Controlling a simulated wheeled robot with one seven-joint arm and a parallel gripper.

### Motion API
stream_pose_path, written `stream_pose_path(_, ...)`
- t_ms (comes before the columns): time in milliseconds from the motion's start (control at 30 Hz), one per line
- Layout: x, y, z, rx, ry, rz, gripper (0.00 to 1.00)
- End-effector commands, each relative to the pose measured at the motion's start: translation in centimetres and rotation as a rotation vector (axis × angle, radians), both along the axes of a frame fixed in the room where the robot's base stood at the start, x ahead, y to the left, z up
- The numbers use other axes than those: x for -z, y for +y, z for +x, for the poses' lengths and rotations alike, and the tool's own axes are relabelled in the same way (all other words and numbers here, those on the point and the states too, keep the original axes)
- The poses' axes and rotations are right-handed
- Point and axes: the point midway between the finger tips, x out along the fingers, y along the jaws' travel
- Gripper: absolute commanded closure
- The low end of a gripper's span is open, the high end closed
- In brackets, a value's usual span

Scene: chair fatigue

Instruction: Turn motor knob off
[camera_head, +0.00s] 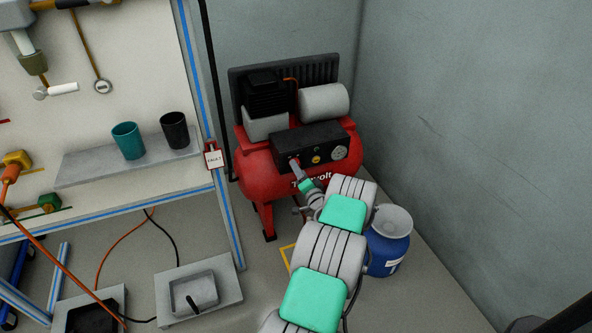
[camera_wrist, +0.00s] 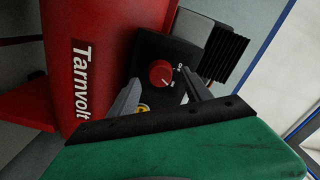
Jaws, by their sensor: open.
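The red motor knob (camera_wrist: 162,73) sits on the black control panel (camera_wrist: 148,47) of the compressor in the wrist view. Small white marks lie beside it, too small to read surely. My gripper (camera_wrist: 160,98) is open, one finger on each side of the knob's lower edge in the picture; I cannot tell whether either touches it. In the head view my gripper (camera_head: 294,164) is at the left part of the panel (camera_head: 310,142) and hides most of the knob. The red compressor (camera_head: 255,176) stands upright on the floor.
A yellow knob (camera_head: 316,159) and a round gauge (camera_head: 340,152) are right of my gripper on the panel. A blue drum (camera_head: 388,255) stands beside my arm. A workbench with two cups (camera_head: 128,141) is at left. A wall closes the right.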

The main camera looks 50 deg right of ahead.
Motion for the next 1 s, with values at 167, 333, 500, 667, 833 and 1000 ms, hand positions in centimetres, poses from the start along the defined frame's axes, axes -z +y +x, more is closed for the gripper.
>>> stream_pose_path(167, 0.03, -0.73, 1.48, -0.001, 0.000, 0.000, 0.43)
stream_pose_path(333, 0.00, -0.70, 1.62, -0.003, 0.000, 0.001, 0.43)
stream_pose_path(500, -0.01, -0.67, 1.64, -0.003, 0.000, 0.001, 0.52)
stream_pose_path(667, 0.00, -0.67, 1.63, -0.003, 0.000, 0.001, 0.66)
stream_pose_path(833, 0.00, -0.67, 1.62, -0.003, 0.000, 0.001, 0.79)
stream_pose_path(1000, 0.01, -0.67, 1.60, -0.003, 0.000, 0.001, 0.93)
